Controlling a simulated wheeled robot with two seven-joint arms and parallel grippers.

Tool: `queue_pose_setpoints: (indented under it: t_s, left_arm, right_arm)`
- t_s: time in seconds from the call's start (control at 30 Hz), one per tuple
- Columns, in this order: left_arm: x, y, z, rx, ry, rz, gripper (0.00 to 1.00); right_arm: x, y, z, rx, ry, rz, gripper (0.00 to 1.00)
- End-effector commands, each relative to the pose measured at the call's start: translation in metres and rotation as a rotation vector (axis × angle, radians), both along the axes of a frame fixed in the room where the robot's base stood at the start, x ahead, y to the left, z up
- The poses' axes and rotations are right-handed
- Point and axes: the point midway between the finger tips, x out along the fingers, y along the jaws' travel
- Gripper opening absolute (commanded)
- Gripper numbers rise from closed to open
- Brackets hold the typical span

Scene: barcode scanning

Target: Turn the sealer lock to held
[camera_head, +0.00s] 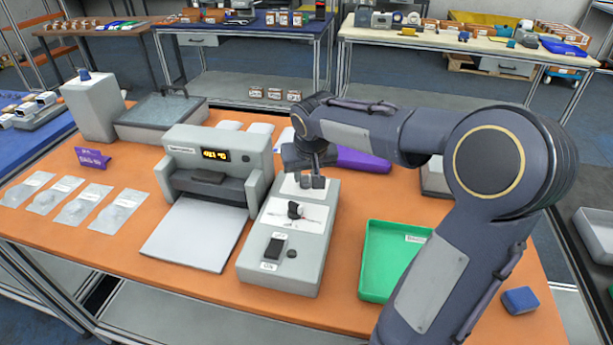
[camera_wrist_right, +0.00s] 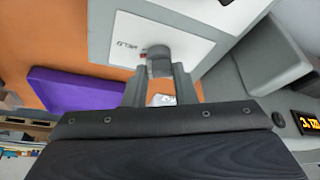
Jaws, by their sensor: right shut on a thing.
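The grey control box (camera_head: 258,267) stands on the orange table, right of the grey sealer (camera_head: 210,160) with its lit display. My right gripper (camera_head: 311,183) reaches down over the far end of this box. In the right wrist view, my gripper (camera_wrist_right: 160,82) is shut on a grey lock knob (camera_wrist_right: 159,62) on a white plate (camera_wrist_right: 185,28). A small label, seemingly reading HELD upside down, and a red mark lie beside the knob. The knob's exact angle is hard to tell. My left gripper is not in view.
A black switch (camera_head: 276,246) and a black lever (camera_head: 295,210) sit on the same box, nearer the front. A green tray (camera_head: 380,263) and a blue block (camera_head: 520,300) are on the right. Clear pouches (camera_head: 70,205) lie left. A purple object (camera_head: 362,161) lies behind my gripper.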

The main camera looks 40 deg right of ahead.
Motion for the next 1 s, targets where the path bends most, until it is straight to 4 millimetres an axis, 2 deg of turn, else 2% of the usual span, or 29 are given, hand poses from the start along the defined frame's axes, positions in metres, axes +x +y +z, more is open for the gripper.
queue_pose_setpoints:
  t_s: [0.2, 0.5, 1.0]
  left_arm:
    - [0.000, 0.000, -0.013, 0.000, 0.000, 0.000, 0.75]
    - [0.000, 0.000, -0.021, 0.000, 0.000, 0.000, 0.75]
    - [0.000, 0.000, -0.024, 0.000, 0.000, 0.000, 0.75]
  right_arm:
    - [0.002, 0.001, -0.001, -0.001, -0.003, -0.187, 0.02]
    - [0.002, 0.002, 0.000, 0.002, -0.002, -0.381, 0.02]
    - [0.002, 0.002, 0.001, 0.002, -0.002, -0.482, 0.02]
